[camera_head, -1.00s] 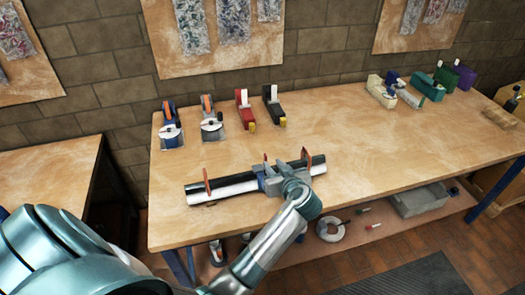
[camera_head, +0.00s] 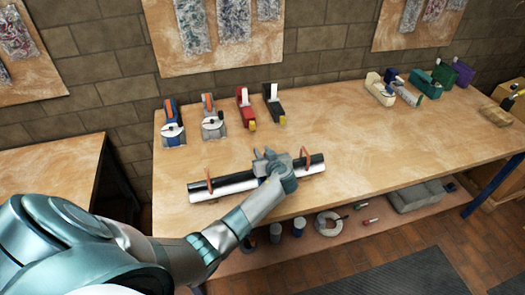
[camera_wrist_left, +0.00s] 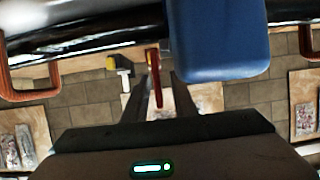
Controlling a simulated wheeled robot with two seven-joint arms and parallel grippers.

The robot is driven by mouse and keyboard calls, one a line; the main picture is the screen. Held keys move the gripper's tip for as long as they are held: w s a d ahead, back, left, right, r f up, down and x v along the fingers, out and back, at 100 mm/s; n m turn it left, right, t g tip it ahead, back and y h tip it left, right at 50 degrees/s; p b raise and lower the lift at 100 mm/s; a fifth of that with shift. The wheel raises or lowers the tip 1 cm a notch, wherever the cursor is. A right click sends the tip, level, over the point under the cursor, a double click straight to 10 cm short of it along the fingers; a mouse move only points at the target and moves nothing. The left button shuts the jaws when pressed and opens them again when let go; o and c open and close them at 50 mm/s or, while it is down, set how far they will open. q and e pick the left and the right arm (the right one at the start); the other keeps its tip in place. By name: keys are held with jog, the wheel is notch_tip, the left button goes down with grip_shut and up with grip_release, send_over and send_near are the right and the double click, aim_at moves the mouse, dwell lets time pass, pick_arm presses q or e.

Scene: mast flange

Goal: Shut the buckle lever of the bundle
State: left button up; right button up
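The bundle of a black tube (camera_head: 228,181) and a white tube (camera_head: 225,190) lies on the workbench, between two orange upright brackets (camera_head: 207,182). My left gripper (camera_head: 268,155) is over its middle and hides the buckle and lever in the head view. In the left wrist view, a blue block (camera_wrist_left: 218,35), apparently the buckle, hangs close at the top. The two dark fingers of the left gripper (camera_wrist_left: 160,95) stand apart. A narrow red piece (camera_wrist_left: 156,78) shows between them; I cannot tell whether it is the lever or a thing behind. My right gripper is out of view.
Behind the bundle stand several tools, among them a red dispenser (camera_head: 246,106) and a black one (camera_head: 273,105). More coloured dispensers (camera_head: 430,85) stand at the back right. The bench top (camera_head: 370,140) right of the bundle is clear.

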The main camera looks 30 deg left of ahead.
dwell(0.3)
pick_arm(q)
grip_shut()
jog(key=shift+w+f, duration=0.1)
jog(key=shift+w+d+f+m+g+y+b, duration=0.15)
jog(key=shift+w+m+g+y+b, duration=0.25)
jog(key=shift+b, duration=0.7)
jog(key=m+y+b, duration=0.1)
jog(key=m+b, duration=0.1)
jog(key=b, duration=0.1)
jog(key=w+d+f+m+g+y+b, duration=0.1)
jog(key=m+b, duration=0.1)
jog(key=b, duration=0.1)
jog(key=m+g+y+b, duration=0.1)
jog(key=m+b, duration=0.1)
jog(key=b, duration=0.2)
jog(key=shift+w+d+f, duration=0.35)
jog(key=shift+w+d+f+m+g+y+b, duration=0.15)
jog(key=shift+m+y+b, duration=0.15)
jog(key=shift+m+b, duration=0.3)
jog(key=shift+w+a+m+g+y+b, duration=0.15)
jog(key=shift+m+y+b, duration=0.15)
jog(key=shift+m+b, duration=0.3)
jog(key=shift+s+d, duration=0.1)
grip_release()
